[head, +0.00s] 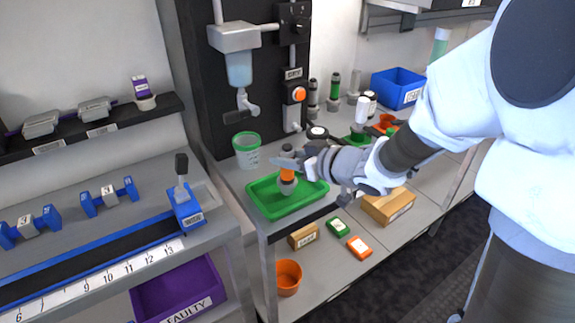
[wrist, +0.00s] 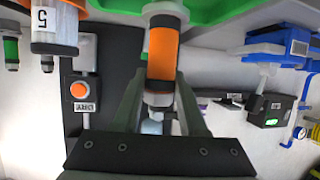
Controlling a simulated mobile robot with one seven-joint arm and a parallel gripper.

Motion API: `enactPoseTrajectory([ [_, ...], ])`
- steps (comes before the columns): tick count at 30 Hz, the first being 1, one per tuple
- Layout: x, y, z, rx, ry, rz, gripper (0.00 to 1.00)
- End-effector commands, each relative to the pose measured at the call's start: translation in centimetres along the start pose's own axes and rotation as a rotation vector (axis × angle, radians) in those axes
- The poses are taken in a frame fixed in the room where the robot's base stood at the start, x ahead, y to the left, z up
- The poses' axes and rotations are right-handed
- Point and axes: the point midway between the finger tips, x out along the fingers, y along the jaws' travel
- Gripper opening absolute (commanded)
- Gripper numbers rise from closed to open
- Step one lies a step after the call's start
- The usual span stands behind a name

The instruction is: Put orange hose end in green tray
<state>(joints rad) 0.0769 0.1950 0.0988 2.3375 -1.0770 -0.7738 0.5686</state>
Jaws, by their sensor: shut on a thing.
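The orange hose end (head: 287,175), an orange band between grey ends, is upright between the fingers of my gripper (head: 289,160). My gripper is shut on it. In the head view it overlaps the green tray (head: 262,205); whether its lower grey end touches the tray floor I cannot tell. In the wrist view the hose end (wrist: 162,55) stands between the two fingers (wrist: 158,105), with part of the green tray (wrist: 225,12) at the top edge.
A clear cup with a green rim (head: 247,150) stands just behind the tray. A dispenser (head: 240,65) and a panel with an orange button (head: 299,94) are above. An orange cup (head: 289,278) and small boxes (head: 359,246) sit on the lower shelf.

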Motion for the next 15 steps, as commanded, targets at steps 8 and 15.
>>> enactPoseTrajectory([
  [8, 0.26, 0.01, 0.55, -0.002, 0.002, 0.0, 0.0],
  [15, 0.39, 0.01, 0.92, -0.001, 0.001, 0.0, 0.54],
])
